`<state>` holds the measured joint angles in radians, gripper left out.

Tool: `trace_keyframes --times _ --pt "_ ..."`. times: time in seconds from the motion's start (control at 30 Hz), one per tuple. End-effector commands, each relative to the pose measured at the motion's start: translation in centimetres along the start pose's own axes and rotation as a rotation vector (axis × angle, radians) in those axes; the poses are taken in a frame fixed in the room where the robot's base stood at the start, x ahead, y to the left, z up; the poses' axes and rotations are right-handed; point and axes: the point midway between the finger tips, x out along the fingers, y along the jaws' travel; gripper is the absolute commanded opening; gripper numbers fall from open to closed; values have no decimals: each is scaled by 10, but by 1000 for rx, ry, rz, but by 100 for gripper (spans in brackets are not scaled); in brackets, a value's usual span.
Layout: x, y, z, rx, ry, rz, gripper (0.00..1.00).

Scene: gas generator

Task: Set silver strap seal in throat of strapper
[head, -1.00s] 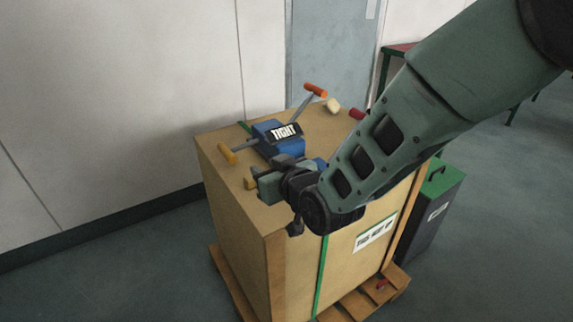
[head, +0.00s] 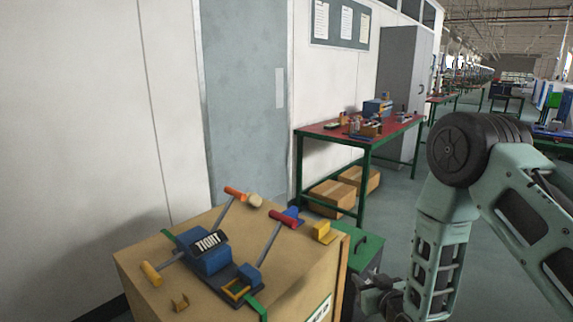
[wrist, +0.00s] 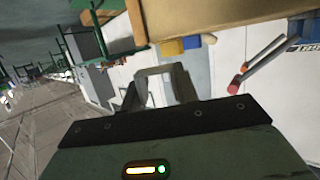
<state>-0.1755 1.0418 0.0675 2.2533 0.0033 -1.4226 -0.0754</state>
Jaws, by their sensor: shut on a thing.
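The strapper (head: 211,262) is a blue tool with a "TIGHT" label, on top of a tan crate. Its throat area (head: 236,290) has a yellow frame near the green strap (head: 257,308) at the crate's front edge. My gripper (head: 364,287) is low in the head view, to the right of the crate and apart from the strapper. In the wrist view my gripper (wrist: 158,92) is shut on a grey U-shaped piece, the silver strap seal (wrist: 153,71), between its fingertips. The seal is too small to make out in the head view.
Long handles with orange (head: 235,193) and red (head: 283,219) grips rise above the crate. A yellow angled piece (head: 323,232) is at its back right. A green-topped bin (head: 365,246) stands close to its right side.

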Motion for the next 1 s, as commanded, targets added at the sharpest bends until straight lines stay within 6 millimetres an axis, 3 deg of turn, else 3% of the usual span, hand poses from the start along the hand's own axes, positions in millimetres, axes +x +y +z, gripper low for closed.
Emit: trace_keyframes --times 0.03,0.2,0.3,0.47,0.67,0.77,0.87,1.0 --pt "-13 26 1 17 -7 46 9" --pt "-46 82 14 58 -6 153 9" --pt "-59 100 18 73 -4 191 9" --pt "-67 110 22 83 -1 215 9" --pt "-66 110 22 81 0 212 9" --pt "-58 100 21 73 2 190 9" --pt "-40 76 18 53 5 142 9" --pt "-8 20 8 13 9 34 9"
